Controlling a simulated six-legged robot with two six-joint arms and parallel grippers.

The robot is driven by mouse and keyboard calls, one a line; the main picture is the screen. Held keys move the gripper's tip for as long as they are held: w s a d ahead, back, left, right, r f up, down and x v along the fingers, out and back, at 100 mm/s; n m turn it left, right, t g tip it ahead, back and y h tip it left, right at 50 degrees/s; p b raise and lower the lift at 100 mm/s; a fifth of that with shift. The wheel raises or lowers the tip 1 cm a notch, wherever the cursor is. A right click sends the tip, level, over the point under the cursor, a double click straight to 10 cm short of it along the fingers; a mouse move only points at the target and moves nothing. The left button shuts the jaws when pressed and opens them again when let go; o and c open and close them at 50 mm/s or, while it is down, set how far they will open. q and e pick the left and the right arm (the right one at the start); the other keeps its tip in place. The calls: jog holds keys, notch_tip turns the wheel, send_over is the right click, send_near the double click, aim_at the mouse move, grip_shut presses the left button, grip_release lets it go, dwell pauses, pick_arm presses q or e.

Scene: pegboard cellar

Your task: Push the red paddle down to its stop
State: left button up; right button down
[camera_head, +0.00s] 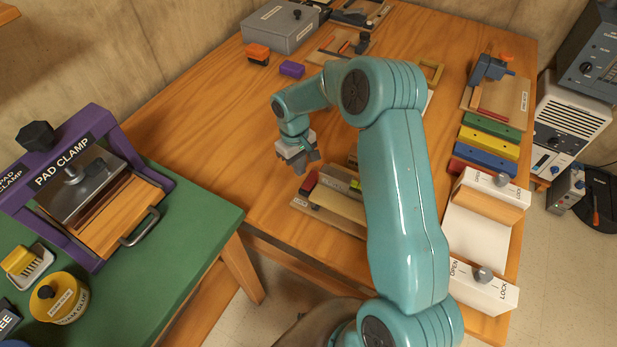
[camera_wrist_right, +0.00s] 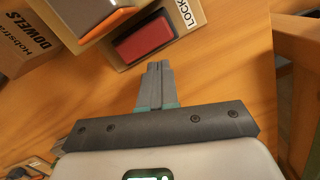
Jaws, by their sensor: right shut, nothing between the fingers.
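The red paddle (camera_head: 309,182) sits at the left end of a low wooden fixture (camera_head: 340,208) with a LOCK label, on the wooden table. In the right wrist view the red paddle (camera_wrist_right: 143,37) is a red block with a dark edge, beyond my fingertips. My right gripper (camera_head: 302,166) points down just above and behind the paddle, its fingers shut and empty. The shut fingers also show in the right wrist view (camera_wrist_right: 157,68), apart from the paddle. Whether the paddle is raised or down I cannot tell. My left gripper is not in view.
My right arm hides part of the table behind the fixture. A dowels box (camera_wrist_right: 28,40) stands beside the fixture in the wrist view. A purple block (camera_head: 291,69) and an orange-black block (camera_head: 257,54) lie farther back. The table left of the gripper is clear.

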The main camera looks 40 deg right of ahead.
notch_tip(320, 180, up, 16)
jog(key=w, duration=0.1)
jog(key=shift+w, duration=0.25)
jog(key=shift+d+r, duration=0.1)
dwell(0.7)
